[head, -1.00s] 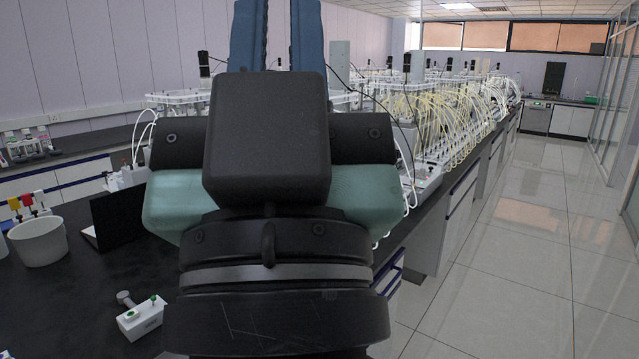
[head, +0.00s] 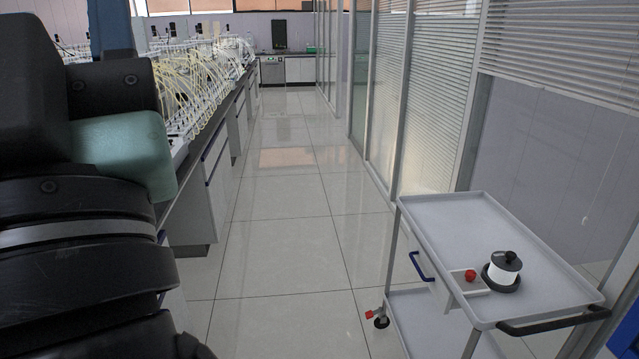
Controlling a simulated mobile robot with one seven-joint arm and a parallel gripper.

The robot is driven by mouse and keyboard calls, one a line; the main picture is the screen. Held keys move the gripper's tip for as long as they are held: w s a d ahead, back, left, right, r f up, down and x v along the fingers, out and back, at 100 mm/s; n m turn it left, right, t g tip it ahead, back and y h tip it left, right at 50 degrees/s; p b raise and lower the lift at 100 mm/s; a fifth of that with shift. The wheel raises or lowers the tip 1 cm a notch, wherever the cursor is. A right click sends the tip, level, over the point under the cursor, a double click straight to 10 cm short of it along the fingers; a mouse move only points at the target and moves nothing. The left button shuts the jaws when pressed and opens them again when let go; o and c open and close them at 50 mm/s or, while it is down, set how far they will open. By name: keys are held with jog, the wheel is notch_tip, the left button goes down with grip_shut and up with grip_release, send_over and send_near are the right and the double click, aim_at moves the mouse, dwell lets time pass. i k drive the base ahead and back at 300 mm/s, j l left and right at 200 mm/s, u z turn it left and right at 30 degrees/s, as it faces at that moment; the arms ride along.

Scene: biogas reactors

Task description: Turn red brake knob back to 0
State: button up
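A small red knob (head: 470,275) sits on a pale plate on top of the grey cart (head: 455,212) at the lower right. Its markings are too small to read. My gripper (head: 110,28) is at the left edge of the head view, partly cut off, far from the red knob. One blue finger shows and its tip is out of frame. The other finger is not visible.
A white cylinder with a black top (head: 503,270) stands beside the red knob. The cart has a black handle (head: 552,321) and a red-tabbed caster (head: 381,321). Glass partitions (head: 430,100) line the right. The tiled aisle (head: 285,220) between bench and cart is clear.

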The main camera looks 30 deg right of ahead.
aim_at(470, 274)
jog(key=z, duration=1.65)
jog(key=i+j+z, duration=0.25)
jog(key=z, duration=0.25)
jog(key=i+j+z, duration=0.5)
jog(key=k+l, duration=0.1)
